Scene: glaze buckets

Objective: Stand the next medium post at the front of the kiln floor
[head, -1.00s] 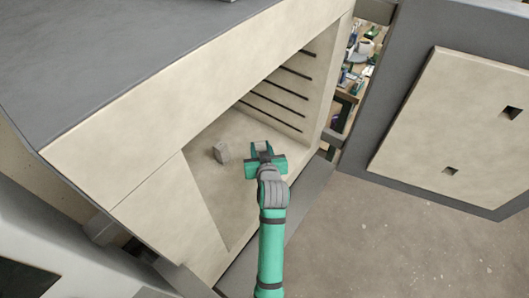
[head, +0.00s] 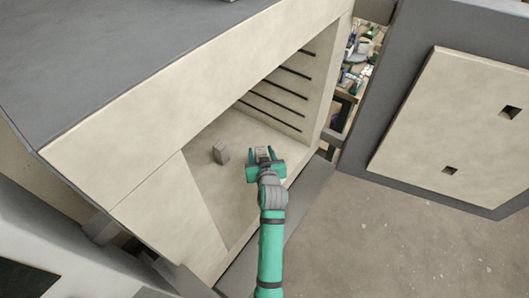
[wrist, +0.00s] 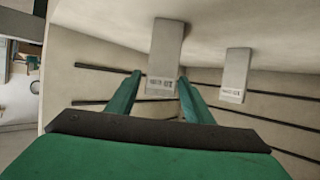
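A grey post (head: 262,152) stands near the front right of the kiln floor (head: 237,198). My gripper (head: 262,150) reaches in from the front, one finger on each side of this post. In the wrist view, which looks upside down, the post (wrist: 166,50) stands upright between the green fingertips (wrist: 160,74), its printed label near its top end. A gap shows at the left fingertip; the right one is very close to it. The fingers look open. A second grey post (head: 221,153) stands deeper and to the left; it also shows in the wrist view (wrist: 235,72).
The kiln's pale side wall carries several dark element rods (head: 278,104). The kiln roof (head: 120,50) overhangs the opening. The open door (head: 455,120) stands at the right. A cluttered shelf (head: 358,65) is seen through the gap. The floor left of the posts is clear.

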